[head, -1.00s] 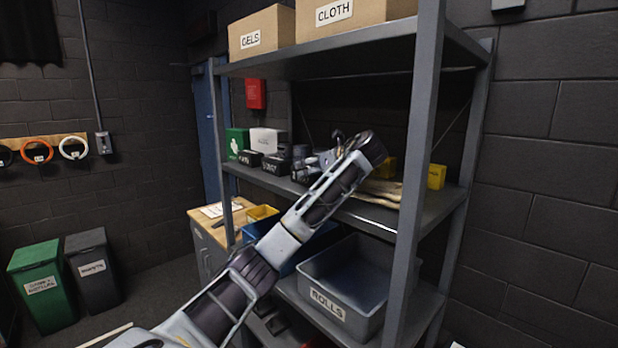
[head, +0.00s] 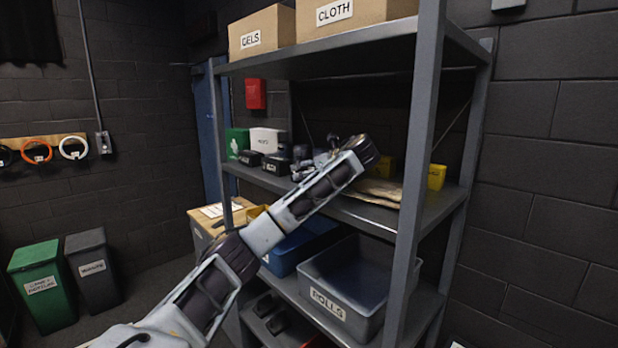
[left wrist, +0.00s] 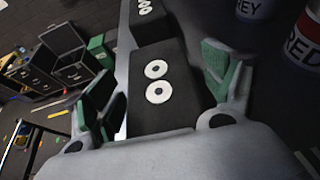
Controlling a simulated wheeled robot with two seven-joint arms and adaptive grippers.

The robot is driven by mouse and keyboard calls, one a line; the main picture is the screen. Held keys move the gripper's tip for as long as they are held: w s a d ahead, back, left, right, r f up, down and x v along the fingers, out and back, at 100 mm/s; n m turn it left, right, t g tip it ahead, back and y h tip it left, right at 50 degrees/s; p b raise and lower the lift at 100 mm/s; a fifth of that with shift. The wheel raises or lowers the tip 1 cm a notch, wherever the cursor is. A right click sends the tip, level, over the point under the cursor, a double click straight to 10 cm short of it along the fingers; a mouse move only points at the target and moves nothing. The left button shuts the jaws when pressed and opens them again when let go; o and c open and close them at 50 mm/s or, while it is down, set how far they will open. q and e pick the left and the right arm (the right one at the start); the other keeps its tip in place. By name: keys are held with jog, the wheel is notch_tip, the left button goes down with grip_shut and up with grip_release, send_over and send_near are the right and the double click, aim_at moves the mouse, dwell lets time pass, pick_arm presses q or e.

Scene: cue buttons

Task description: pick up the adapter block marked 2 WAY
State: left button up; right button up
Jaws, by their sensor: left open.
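Black blocks with white labels stand on the middle shelf, one (head: 250,157) farther left and one (head: 275,162) nearer my left gripper (head: 303,165). Their labels are too small for me to read, so I cannot tell which is marked 2 WAY. In the left wrist view a black block (left wrist: 158,115) with two white round faces on top lies between the open green-padded fingers of my left gripper (left wrist: 164,85). The fingers stand either side of it, with a gap visible on the right. Its label is hidden. My right gripper is not in view.
Behind that block is another black block (left wrist: 147,10) with white rounds. Cylinders lettered RED (left wrist: 305,40) and ending in REY (left wrist: 250,8) are at right. A shelf post (head: 418,170) stands right of my arm. The grey ROLLS bin (head: 345,290) sits below.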

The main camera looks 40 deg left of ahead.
pick_arm(q)
jog(key=c, duration=1)
jog(key=shift+r, duration=0.1)
jog(key=shift+r+b, duration=0.65)
jog(key=shift+r, duration=4.3)
jog(key=shift+c, duration=0.7)
